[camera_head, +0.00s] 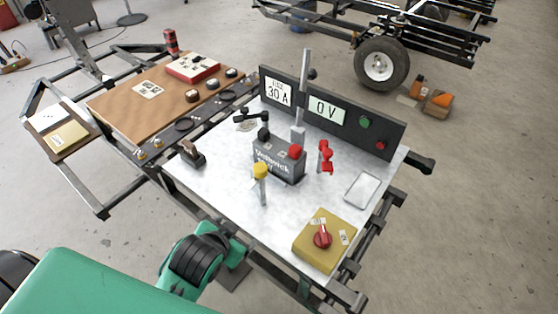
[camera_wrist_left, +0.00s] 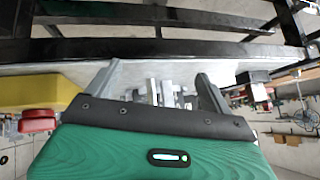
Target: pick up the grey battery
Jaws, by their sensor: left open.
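The grey battery (camera_head: 279,161) stands upright near the middle of the light metal bench top (camera_head: 222,180), with a red cap on its right end and a dark one on its left. My left arm reaches in from the lower left of the head view and ends at the bench's near edge, well short of the battery. In the left wrist view my left gripper (camera_wrist_left: 155,88) has its two grey fingers spread wide, with nothing held between them. Small grey shapes show beyond the fingers, too unclear to identify. My right gripper is out of view.
A yellow-handled clamp (camera_head: 261,183) stands before the battery and a red one (camera_head: 326,157) right of it. A yellow box with a red knob (camera_head: 322,237) sits front right. A display panel (camera_head: 340,113) and a metal post (camera_head: 302,90) rise behind. A small dark block (camera_head: 193,153) lies left.

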